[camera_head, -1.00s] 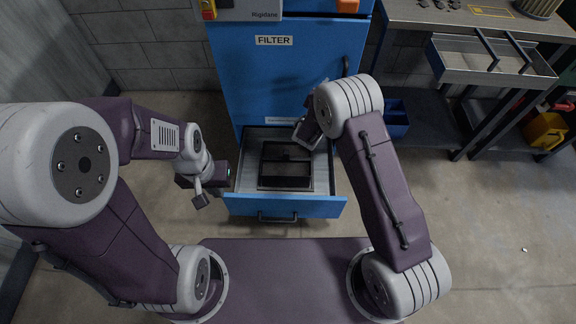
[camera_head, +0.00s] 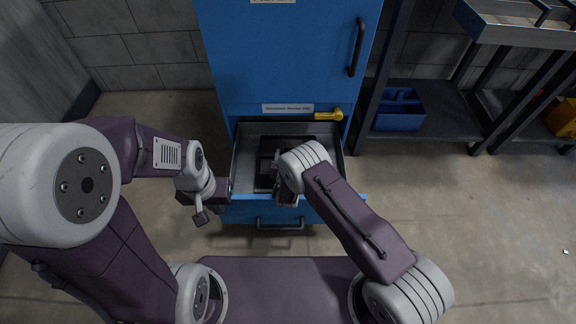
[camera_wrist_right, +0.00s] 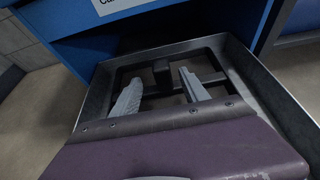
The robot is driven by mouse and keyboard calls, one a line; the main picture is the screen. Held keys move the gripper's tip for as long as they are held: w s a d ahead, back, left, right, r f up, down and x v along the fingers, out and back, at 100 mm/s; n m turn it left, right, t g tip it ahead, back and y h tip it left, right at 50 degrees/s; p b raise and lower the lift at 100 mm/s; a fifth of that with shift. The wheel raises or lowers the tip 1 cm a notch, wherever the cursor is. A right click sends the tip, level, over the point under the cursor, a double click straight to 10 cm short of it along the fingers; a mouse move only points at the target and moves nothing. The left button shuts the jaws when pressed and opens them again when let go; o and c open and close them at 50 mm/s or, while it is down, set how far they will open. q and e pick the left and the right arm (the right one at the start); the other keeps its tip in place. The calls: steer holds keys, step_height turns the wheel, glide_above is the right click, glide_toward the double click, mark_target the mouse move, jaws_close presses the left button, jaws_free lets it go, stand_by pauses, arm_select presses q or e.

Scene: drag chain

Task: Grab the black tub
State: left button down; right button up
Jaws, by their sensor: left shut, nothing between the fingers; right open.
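The black tub (camera_head: 264,178) lies in the pulled-out drawer (camera_head: 237,160) of the blue cabinet. The right arm hides much of it in the head view. In the right wrist view, the tub (camera_wrist_right: 205,46) shows as a dark frame with openings. My right gripper (camera_wrist_right: 160,77) is open above the tub, its two grey fingers apart; I cannot tell whether they touch it. In the head view the right gripper (camera_head: 287,196) is at the drawer's front part. My left gripper (camera_head: 228,190) is shut and empty by the drawer's left front corner.
The blue cabinet (camera_head: 285,60) stands behind the drawer, with a yellow handle (camera_head: 330,115) just above it. A blue bin (camera_head: 400,110) sits on a dark shelf to the right. A metal workbench is at the upper right. The floor at right is mostly clear.

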mark_target(288, 149)
steer(key=b+x, duration=0.2)
steer(key=x, duration=0.1)
steer(key=b+x, duration=0.1)
steer(key=b, duration=0.1)
steer(key=shift+w+d, duration=0.2)
steer(key=shift+d, duration=0.05)
steer(key=shift+w, duration=0.35)
steer(key=shift+w+r, duration=0.1)
steer(key=shift+r, duration=0.05)
jaws_close()
stand_by(0.6)
